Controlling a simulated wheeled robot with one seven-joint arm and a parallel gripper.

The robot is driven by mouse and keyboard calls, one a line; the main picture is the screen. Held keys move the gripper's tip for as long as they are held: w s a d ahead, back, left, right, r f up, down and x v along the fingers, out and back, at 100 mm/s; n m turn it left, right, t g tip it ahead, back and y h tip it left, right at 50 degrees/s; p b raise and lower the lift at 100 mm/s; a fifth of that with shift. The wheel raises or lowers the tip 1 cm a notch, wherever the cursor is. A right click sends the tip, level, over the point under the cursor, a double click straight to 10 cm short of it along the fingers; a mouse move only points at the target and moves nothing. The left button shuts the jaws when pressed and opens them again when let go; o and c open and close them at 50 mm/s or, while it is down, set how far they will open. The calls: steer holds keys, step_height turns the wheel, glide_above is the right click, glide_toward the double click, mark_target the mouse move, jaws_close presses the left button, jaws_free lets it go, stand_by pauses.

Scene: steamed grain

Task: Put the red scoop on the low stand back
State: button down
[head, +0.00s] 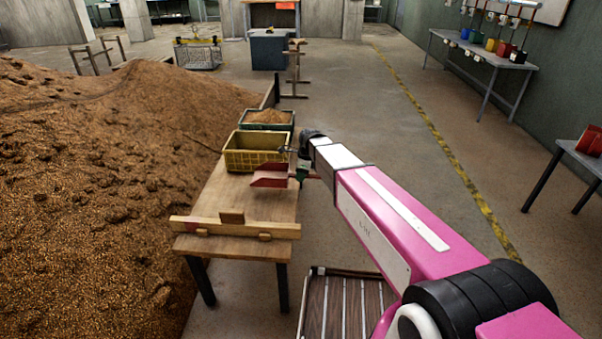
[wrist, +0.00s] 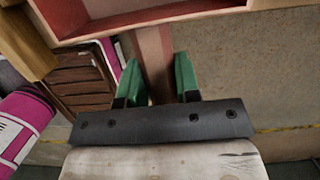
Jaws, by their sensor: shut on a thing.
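The red scoop (head: 268,177) is in the air over the right part of the wooden bench, close to the yellow crate. My gripper (head: 303,172) is at its handle end. In the wrist view, the green fingers of my gripper (wrist: 158,64) are closed on the scoop's reddish-brown handle (wrist: 152,48). The scoop's open pan (wrist: 110,22) shows at the top of that view. A low wooden stand with a crossbar (head: 235,228) sits at the near end of the bench, with no scoop on it. I cannot tell whether the scoop touches the bench.
The wooden bench (head: 225,198) carries the yellow crate (head: 238,160) and a green crate of grain (head: 268,117). A large grain heap (head: 100,170) lies left. Floor right of the bench is open.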

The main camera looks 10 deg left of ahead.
steer(key=d+x, duration=0.1)
steer(key=x, duration=0.7)
steer(key=shift+d+f, duration=0.2)
steer(key=shift+d, duration=0.15)
steer(key=shift+f, duration=0.35)
stand_by(0.8)
steer(key=c, duration=0.8)
jaws_free()
steer(key=shift+o, duration=0.2)
